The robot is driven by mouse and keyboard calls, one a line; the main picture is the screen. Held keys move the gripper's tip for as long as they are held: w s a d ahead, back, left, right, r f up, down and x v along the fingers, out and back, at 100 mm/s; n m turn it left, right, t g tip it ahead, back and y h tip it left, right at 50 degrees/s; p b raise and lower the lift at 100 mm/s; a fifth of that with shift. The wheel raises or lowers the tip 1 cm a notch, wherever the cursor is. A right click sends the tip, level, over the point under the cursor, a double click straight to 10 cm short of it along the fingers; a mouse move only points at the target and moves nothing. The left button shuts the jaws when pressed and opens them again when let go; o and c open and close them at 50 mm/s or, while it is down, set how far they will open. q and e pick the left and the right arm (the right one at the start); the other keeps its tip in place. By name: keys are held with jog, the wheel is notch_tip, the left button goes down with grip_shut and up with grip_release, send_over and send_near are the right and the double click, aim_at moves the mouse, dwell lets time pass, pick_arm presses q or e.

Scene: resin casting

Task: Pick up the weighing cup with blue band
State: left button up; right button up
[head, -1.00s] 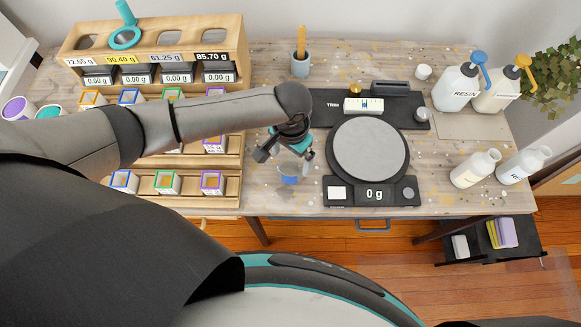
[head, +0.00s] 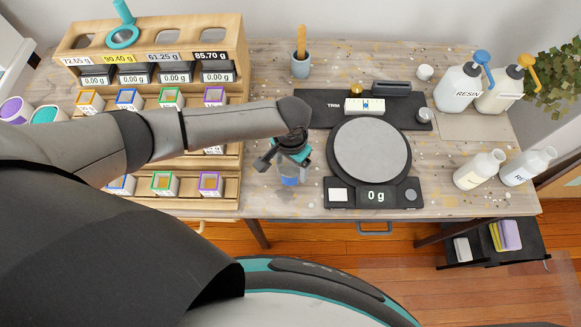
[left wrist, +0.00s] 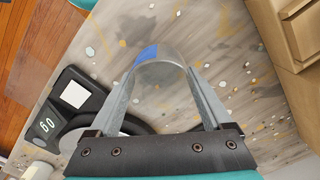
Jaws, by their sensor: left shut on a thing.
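The weighing cup with blue band (head: 291,173) is a clear cup at the front of the workbench, left of the scale. My left gripper (head: 290,160) is above it, with its fingers down around the cup. In the left wrist view the cup (left wrist: 160,62) stands between the two fingers of my left gripper (left wrist: 165,85), and part of its blue band shows. The gripper is shut on it. I cannot tell whether the cup touches the table. My right gripper does not show.
The black scale (head: 371,150) reads 0 g, just right of the cup. A wooden rack (head: 160,40) with several small coloured boxes stands left. Resin bottles (head: 458,90) stand at the back right, white bottles (head: 478,170) at the front right.

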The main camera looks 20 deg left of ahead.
pick_arm(q)
jog(key=c, duration=0.4)
jog(key=shift+c, duration=0.2)
